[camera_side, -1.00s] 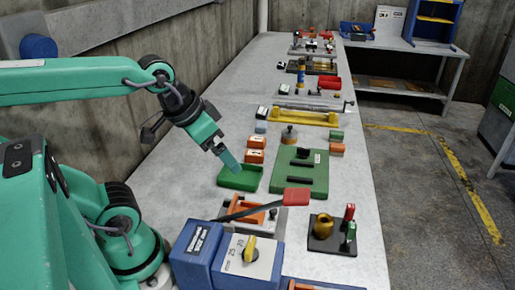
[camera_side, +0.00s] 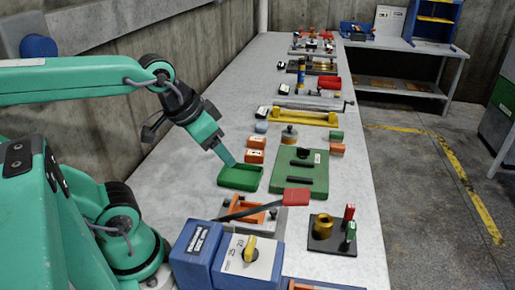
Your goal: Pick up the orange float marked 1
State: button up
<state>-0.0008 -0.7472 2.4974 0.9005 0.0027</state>
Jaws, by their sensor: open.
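Two small orange blocks with pale labels lie beside each other on the bench, a nearer one (camera_side: 255,157) and a farther one (camera_side: 257,142). The labels are too small to read, so I cannot tell which is marked 1. My gripper (camera_side: 230,161) is open and points down over the far left edge of a green tray (camera_side: 240,186). It is just left of the nearer orange block and apart from it. I see nothing held in it.
A grey-blue block (camera_side: 261,127) sits behind the orange ones. The bench is clear left of the tray.

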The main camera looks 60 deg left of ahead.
jog(key=m+g, duration=0.6)
jog(key=m, duration=0.4)
send_over(256, 138)
jog(key=f, duration=1.4)
jog(key=shift+s+d+f, duration=0.15)
jog(key=shift+d+f, duration=0.2)
jog(key=shift+f, duration=0.05)
jog(key=shift+a+f, duration=0.25)
jog(key=shift+f, duration=1.35)
jog(key=shift+f, duration=0.1)
